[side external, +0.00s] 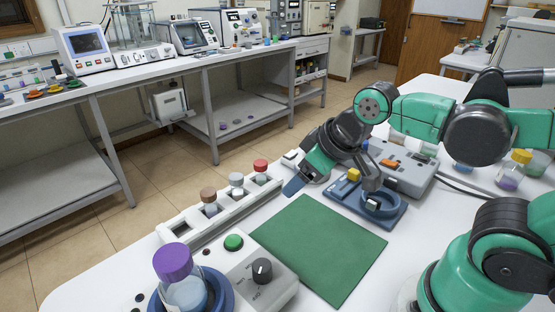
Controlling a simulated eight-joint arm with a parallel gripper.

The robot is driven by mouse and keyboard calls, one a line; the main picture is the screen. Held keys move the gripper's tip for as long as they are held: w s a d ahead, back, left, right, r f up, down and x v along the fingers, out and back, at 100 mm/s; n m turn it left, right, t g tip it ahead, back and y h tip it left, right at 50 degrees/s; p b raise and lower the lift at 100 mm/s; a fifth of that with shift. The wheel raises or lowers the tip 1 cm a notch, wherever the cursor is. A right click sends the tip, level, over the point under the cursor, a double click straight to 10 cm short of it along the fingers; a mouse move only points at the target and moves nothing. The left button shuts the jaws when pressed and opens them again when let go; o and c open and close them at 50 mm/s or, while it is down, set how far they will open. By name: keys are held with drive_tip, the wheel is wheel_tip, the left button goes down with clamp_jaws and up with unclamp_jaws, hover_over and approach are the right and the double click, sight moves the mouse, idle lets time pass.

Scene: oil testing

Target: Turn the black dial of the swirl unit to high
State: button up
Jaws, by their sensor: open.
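The swirl unit (275,291) is a pale box at the front, left of centre. Its black dial (262,270) stands on top, with a pointer mark and small lettering too small to read. A green button (234,242) sits behind the dial. A purple-capped bottle (186,295) of pale liquid stands in the unit's blue ring at the left. My gripper (332,188) is open, behind and right of the dial, above the far edge of the green mat and well apart from the dial.
A green mat (318,245) lies right of the swirl unit. Behind the unit, a white rack (226,213) holds brown-, grey- and red-capped vials. A blue ring stand (388,217) and a grey box with an orange switch (390,163) stand near my gripper. A yellow-capped bottle (512,171) is at right.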

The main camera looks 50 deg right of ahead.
sight(263, 265)
drive_tip(key=s+a+n+g, duration=0.1)
drive_tip(key=a+n+g, duration=0.1)
drive_tip(key=a+n, duration=0.2)
drive_tip(key=a+f+n+g, duration=0.1)
drive_tip(key=a+n+g, duration=0.1)
drive_tip(key=n, duration=0.7)
drive_tip(key=s+a+f+n+g, duration=0.1)
drive_tip(key=a+n+g, duration=0.1)
drive_tip(key=a+n, duration=0.3)
drive_tip(key=shift+s+a+f+n, duration=0.15)
drive_tip(key=shift+s+a+n, duration=0.2)
drive_tip(key=shift+n, duration=0.45)
drive_tip(key=shift+f, duration=2.7)
clamp_jaws()
